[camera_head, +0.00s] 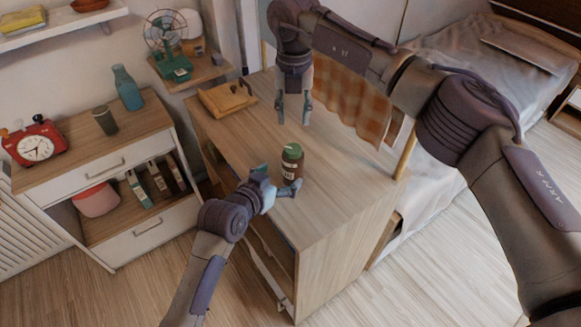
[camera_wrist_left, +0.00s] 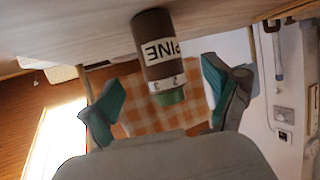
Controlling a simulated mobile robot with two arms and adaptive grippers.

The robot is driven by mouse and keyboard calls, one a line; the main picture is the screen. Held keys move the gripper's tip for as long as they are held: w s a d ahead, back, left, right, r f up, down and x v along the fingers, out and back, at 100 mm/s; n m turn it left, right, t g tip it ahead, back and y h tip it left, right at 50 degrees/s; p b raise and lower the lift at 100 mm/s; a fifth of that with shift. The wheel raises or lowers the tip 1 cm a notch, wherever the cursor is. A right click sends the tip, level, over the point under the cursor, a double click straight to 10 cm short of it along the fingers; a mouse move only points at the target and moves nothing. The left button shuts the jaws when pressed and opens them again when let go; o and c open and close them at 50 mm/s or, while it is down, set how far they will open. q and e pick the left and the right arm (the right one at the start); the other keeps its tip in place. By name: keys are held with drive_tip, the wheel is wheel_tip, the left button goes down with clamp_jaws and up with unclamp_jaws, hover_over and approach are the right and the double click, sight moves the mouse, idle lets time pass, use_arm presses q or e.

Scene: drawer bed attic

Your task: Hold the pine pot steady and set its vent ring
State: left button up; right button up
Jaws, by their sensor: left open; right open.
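The pine pot (camera_head: 291,165) is a small brown jar with a green top, standing upright on the wooden desk. In the left wrist view the pot (camera_wrist_left: 152,32) appears upside down, with a label reading PINE. A pale band with small numbers, seemingly the vent ring (camera_wrist_left: 166,85), sits beside its green cap (camera_wrist_left: 172,98). My left gripper (camera_head: 281,183) is open, low beside the pot. In the left wrist view its spread fingers (camera_wrist_left: 158,80) lie either side of the pot, with gaps. My right gripper (camera_head: 294,110) is open and empty, pointing down beyond the pot, apart from it.
A wooden object (camera_head: 226,98) lies at the desk's back left corner. The desk (camera_head: 330,190) is clear around the pot. A checked cloth (camera_head: 350,100) hangs behind.

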sight(287, 171)
use_arm(q)
drive_tip(key=x, duration=0.7)
drive_tip(key=shift+w, duration=0.1)
drive_tip(key=shift+c, duration=0.3)
